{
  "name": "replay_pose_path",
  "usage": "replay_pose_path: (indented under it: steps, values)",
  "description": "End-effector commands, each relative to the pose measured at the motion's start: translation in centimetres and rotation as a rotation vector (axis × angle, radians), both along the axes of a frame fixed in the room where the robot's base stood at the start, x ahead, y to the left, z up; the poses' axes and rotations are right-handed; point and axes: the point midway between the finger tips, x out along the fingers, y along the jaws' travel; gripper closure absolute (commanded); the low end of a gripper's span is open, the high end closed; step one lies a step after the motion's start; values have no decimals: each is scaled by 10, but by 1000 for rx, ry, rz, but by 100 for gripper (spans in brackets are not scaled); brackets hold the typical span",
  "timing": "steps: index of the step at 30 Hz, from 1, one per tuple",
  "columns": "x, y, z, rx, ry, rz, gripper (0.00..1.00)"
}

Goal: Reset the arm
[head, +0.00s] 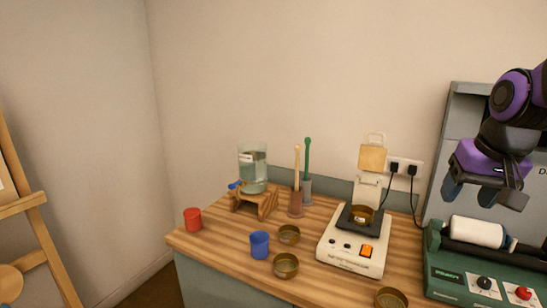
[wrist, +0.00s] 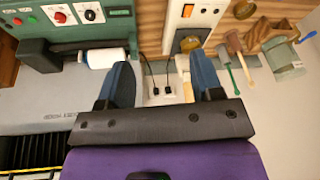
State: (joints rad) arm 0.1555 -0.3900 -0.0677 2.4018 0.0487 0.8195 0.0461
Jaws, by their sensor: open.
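My gripper (head: 484,192) is at the upper right in the head view, raised above the green roller machine (head: 470,268) and to the right of the white hot-plate device (head: 352,243). Its fingers point down. In the wrist view my gripper (wrist: 168,78) shows two blue fingers spread well apart, with nothing between them. The roller machine (wrist: 95,25), the white device (wrist: 193,20) and a wall socket (wrist: 167,90) lie beyond the fingers. The gripper is empty and touches nothing that I can see.
On the wooden table (head: 213,240) stand a red cup (head: 193,219), a blue cup (head: 260,245), several brass bowls (head: 285,265), a glass jar (head: 252,170) on a wooden stand, and two upright tools (head: 296,185). An easel (head: 30,205) stands at left. Space above the table's left is free.

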Motion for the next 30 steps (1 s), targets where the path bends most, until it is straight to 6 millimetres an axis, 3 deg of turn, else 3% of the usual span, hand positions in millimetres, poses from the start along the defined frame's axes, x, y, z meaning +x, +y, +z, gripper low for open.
replay_pose_path:
  steps: [6,13,18,30]
  values:
    - [-50,39,20,-48,-75,143,40]
    - [-89,60,27,-89,-129,245,40]
    - [-100,65,26,-101,-143,273,40]
    - [-101,65,26,-102,-144,275,40]
